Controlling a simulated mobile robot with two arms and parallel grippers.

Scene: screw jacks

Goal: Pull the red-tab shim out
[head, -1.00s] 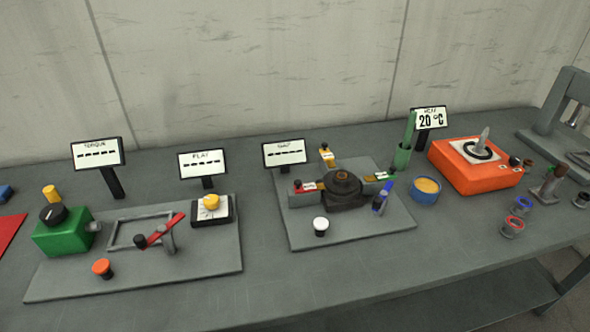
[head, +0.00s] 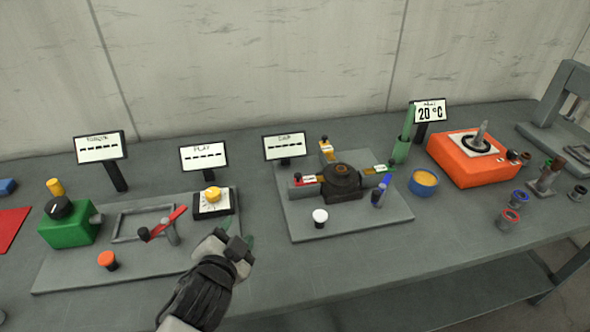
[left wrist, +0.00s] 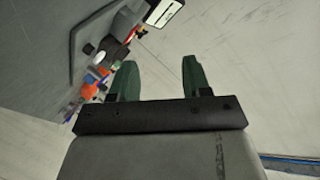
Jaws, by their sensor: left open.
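The red-tab shim (head: 307,181) sits at the left side of the dark round jack (head: 341,180) on a grey plate (head: 350,226). My left gripper (head: 240,243) is in front of and left of this plate, apart from the shim. In the left wrist view its two green fingers (left wrist: 158,80) stand apart with nothing between them. The red tab also shows small in the left wrist view (left wrist: 131,36). My right gripper is not in view.
A white button (head: 320,217) stands on the plate's front left, near the shim. A display (head: 285,147) stands behind it. The left plate carries a green box (head: 68,224), an orange button (head: 107,260) and a red lever (head: 176,217). A blue cup (head: 423,183) stands right.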

